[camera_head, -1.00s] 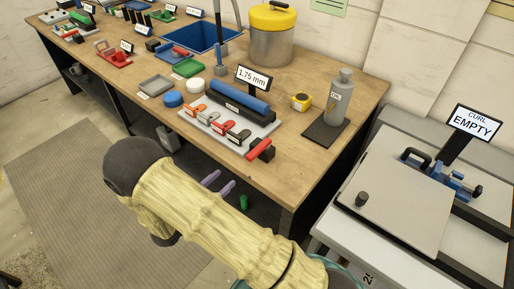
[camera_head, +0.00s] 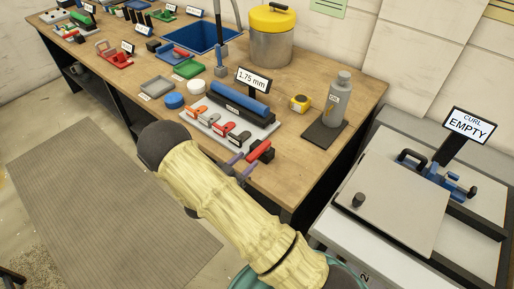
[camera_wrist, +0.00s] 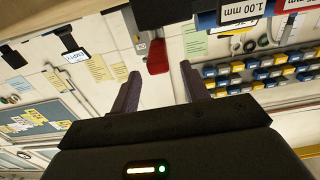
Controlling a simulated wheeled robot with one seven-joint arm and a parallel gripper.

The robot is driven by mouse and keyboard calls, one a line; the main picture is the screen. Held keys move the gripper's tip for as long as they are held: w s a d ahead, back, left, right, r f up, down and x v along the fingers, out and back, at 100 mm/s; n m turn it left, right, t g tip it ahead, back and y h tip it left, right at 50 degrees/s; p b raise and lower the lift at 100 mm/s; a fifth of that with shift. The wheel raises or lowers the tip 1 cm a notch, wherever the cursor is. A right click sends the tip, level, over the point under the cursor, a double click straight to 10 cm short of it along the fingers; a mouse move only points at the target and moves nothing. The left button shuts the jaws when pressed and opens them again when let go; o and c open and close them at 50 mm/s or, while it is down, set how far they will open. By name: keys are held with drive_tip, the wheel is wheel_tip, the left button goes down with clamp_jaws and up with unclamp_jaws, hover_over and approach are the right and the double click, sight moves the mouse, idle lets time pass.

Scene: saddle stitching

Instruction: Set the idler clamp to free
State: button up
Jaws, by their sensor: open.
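A station with a blue roller (camera_head: 239,100) and several levers stands near the bench's front edge; its sign reads 1.75 mm. A red handle (camera_head: 259,152) sits at its near right end, and I cannot tell for sure that this is the idler clamp. My gripper (camera_head: 242,164) is open, its purple fingers just in front of the red handle at the bench edge. In the wrist view a red part (camera_wrist: 157,57) shows beyond and between the fingertips of my gripper (camera_wrist: 160,70). I see no contact. A small display (camera_wrist: 75,57) hangs to the left; its text is unclear.
A grey bottle (camera_head: 338,100) on a dark mat and a yellow tape measure (camera_head: 299,103) stand to the right.

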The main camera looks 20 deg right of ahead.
sight(257, 151)
drive_tip(key=p+x, duration=0.1)
drive_tip(key=x, duration=0.5)
drive_tip(key=shift+w+d+p, duration=0.25)
drive_tip(key=shift+d+p, duration=0.05)
drive_tip(key=shift+p, duration=0.1)
clamp_jaws()
